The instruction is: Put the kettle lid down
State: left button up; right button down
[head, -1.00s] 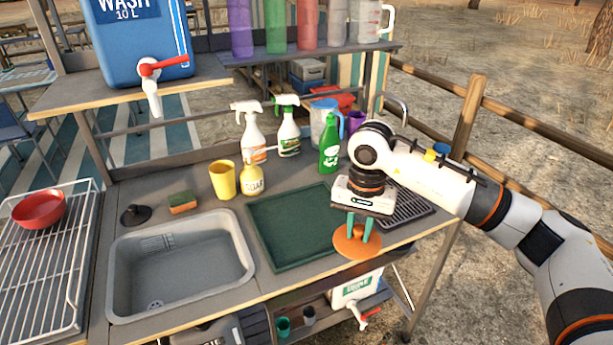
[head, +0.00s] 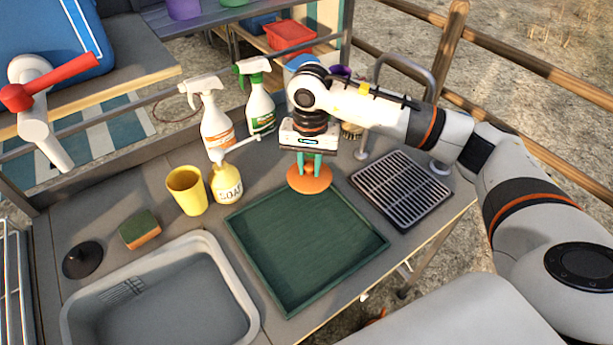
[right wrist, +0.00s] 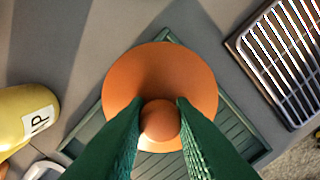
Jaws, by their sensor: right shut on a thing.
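The orange kettle lid (head: 309,180) is a round disc with a knob on top. My right gripper (head: 310,164) is shut on the lid's knob, with its green fingers pointing down. In the right wrist view the fingers (right wrist: 158,120) close on the knob of the lid (right wrist: 160,65). The lid overlaps the back corner of the green tray (head: 300,245). I cannot tell whether it touches the tray or hangs just above it. My left gripper is not in view.
A yellow soap bottle (head: 228,184), a yellow cup (head: 187,190) and two spray bottles (head: 216,130) stand left of the lid. A black drain rack (head: 402,188) lies to the right. The sink (head: 160,305) is front left. The green tray is bare.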

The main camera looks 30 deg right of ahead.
aim_at(310, 174)
jog(key=shift+s+f, duration=0.15)
jog(key=shift+f, duration=0.65)
notch_tip(310, 174, down, 3)
jog(key=shift+f+p, duration=0.1)
jog(key=shift+p, duration=0.3)
jog(key=shift+f, duration=0.3)
jog(key=c, duration=1.2)
grip_release()
jog(key=shift+c, duration=0.2)
